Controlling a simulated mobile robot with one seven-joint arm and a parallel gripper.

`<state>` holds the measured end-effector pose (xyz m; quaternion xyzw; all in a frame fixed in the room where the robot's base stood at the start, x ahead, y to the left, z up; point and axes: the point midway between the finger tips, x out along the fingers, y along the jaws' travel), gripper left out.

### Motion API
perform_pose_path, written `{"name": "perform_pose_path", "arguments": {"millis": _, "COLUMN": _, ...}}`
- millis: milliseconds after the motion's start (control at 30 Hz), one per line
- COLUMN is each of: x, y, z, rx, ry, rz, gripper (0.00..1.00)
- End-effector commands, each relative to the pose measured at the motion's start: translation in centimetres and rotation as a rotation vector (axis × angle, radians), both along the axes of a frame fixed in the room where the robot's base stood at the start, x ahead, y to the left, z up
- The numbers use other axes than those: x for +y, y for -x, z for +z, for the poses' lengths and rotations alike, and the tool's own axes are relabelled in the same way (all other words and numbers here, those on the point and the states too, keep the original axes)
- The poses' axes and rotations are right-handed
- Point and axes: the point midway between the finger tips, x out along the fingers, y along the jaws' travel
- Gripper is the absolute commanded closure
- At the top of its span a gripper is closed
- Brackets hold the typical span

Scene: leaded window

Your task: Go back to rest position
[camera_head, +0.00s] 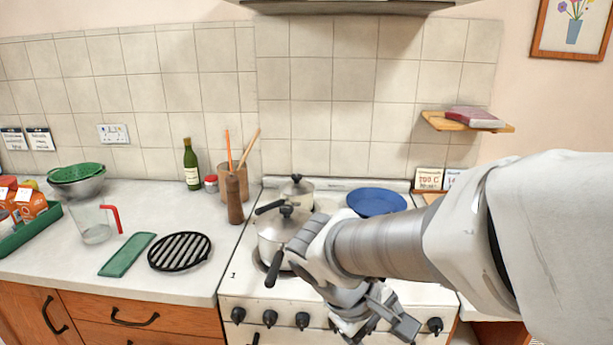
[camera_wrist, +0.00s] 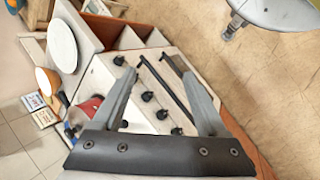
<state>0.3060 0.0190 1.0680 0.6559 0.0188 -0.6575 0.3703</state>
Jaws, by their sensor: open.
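My gripper (camera_head: 392,312) hangs in front of the stove's front edge in the head view, at the end of my arm, which reaches in from the right. In the wrist view my gripper (camera_wrist: 160,76) has its two fingers spread apart, with nothing between them. Beyond the fingers are the stove front, its black knobs (camera_wrist: 148,97) and a long dark handle (camera_wrist: 166,92). My arm hides part of the stove top and the counter to its right.
The stove (camera_head: 245,278) carries a steel pot (camera_head: 281,232), a smaller pot behind it and a blue plate (camera_head: 377,201). The left counter holds a black trivet (camera_head: 180,250), green board (camera_head: 127,254) and glass jug (camera_head: 94,224). A wooden shelf (camera_head: 440,122) is on the wall. Open floor (camera_wrist: 265,85) shows.

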Motion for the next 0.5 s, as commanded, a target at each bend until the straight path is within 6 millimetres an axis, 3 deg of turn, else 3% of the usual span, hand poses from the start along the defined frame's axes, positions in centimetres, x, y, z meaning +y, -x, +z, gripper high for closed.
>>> {"name": "perform_pose_path", "arguments": {"millis": 200, "x": -1.6, "y": 2.9, "z": 3.9, "rx": -0.135, "ry": -0.268, "rz": -0.196, "gripper": 0.24}}
{"name": "perform_pose_path", "arguments": {"millis": 500, "x": -2.0, "y": 5.4, "z": 8.4, "rx": -0.374, "ry": -0.553, "rz": -0.380, "gripper": 0.24}}
